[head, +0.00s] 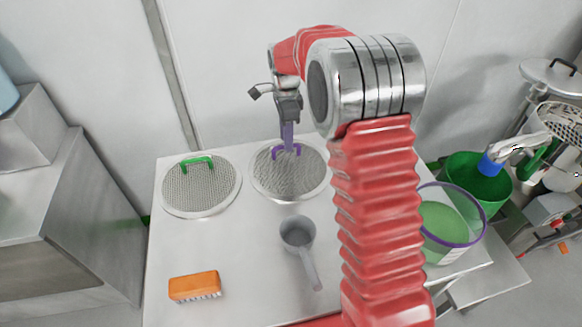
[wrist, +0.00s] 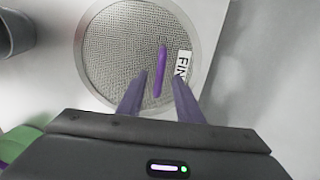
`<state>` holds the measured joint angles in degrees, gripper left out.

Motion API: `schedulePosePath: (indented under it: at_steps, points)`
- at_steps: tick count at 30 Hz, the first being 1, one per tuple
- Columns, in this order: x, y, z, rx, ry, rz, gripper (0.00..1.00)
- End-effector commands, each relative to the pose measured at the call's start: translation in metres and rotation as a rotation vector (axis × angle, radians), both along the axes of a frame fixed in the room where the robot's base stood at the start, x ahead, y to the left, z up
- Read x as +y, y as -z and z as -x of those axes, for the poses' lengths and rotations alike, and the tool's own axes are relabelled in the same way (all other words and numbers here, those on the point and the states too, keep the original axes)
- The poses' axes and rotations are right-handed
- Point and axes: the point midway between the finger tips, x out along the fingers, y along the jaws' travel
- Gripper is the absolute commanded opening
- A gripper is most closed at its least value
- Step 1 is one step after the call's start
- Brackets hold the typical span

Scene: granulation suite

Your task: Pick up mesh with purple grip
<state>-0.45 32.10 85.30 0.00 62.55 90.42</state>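The mesh with purple grip is a round metal disc (head: 268,182) lying on the white table, with a purple handle (head: 277,153) near its far edge. In the wrist view the mesh (wrist: 110,50) shows its purple grip (wrist: 161,62) and a partly hidden label starting "FIN" (wrist: 183,66). My gripper (wrist: 160,85) is open, its two fingers on either side of the grip's near end, apart from it in the picture. In the head view my gripper (head: 287,146) is over the grip and hides part of it. I cannot tell the exact height.
A mesh with a green grip (head: 200,190) lies to the left. A grey scoop (head: 298,235) and an orange brush (head: 194,286) lie nearer. A clear tub with purple rim (head: 447,225) stands right, partly behind my arm.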

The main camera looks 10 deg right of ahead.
Motion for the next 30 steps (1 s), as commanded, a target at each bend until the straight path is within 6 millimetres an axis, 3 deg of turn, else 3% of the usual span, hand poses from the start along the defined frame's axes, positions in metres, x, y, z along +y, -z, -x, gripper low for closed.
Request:
schedulePosePath:
  at_steps: [10, 26, 30]
  points:
    - [0.001, 0.040, 0.001, 0.003, 0.000, 0.000, 0.33]
    - [0.000, 0.041, 0.001, 0.001, 0.001, 0.000, 0.33]
    - [0.000, 0.041, 0.001, 0.001, 0.001, 0.000, 0.25]
